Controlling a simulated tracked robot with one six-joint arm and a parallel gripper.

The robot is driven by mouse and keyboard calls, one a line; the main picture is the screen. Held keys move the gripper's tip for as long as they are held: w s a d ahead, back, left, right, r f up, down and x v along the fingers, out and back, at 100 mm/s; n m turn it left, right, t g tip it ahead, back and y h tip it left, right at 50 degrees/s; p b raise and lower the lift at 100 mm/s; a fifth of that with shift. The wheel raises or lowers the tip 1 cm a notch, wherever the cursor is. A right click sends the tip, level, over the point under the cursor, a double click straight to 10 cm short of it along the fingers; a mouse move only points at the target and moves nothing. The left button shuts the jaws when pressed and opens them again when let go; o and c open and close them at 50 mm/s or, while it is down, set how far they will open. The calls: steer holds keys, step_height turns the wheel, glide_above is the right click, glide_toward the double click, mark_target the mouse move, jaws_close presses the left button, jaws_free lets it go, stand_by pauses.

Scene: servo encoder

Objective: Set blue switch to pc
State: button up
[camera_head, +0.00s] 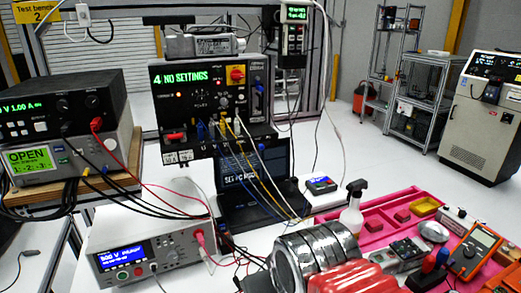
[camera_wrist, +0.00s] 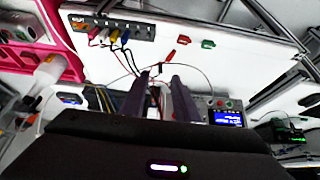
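A dark test panel (camera_head: 215,100) with a green "4 NO SETTINGS" display stands upright at the centre of the head view. It carries a red knob on a yellow plate (camera_head: 237,76), a red rocker-like part (camera_head: 174,137) and small blue parts (camera_head: 201,131) with cables. I cannot tell which blue part is the switch, nor its setting. A laptop (camera_head: 262,213) below shows partly legible text beginning "SET PC". In the wrist view my gripper (camera_wrist: 158,90) has two dark fingers standing apart with nothing held between them. I cannot make out its fingertips in the head view.
A power supply (camera_head: 150,258) with a blue screen stands at front left. A spray bottle (camera_head: 352,212) stands mid-table. Red, black and yellow cables hang before the panel and laptop.

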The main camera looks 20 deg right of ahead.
steer(key=shift+w+d+f, duration=0.15)
steer(key=shift+f, duration=0.4)
steer(key=c, duration=0.3)
steer(key=w, duration=0.1)
steer(key=w+f, duration=0.1)
steer(key=w, duration=0.1)
steer(key=w+d, duration=0.1)
steer(key=w, duration=0.1)
steer(key=shift+w+d+f, duration=0.1)
steer(key=shift+w+f, duration=0.05)
steer(key=shift+f, duration=0.05)
jaws_close()
steer(key=w+d+r+n+t, duration=0.2)
steer(key=w+r+n+t, duration=0.15)
steer(key=w, duration=0.85)
steer(key=w+d+r+n+t+h, duration=0.2)
steer(key=w+r+n+t, duration=0.5)
steer(key=r, duration=0.6)
steer(key=shift+w+d+n, duration=0.35)
steer(key=shift+w+d, duration=0.1)
steer(key=shift+w, duration=0.55)
steer(key=shift+r+t, duration=0.1)
steer(key=shift+t, duration=0.15)
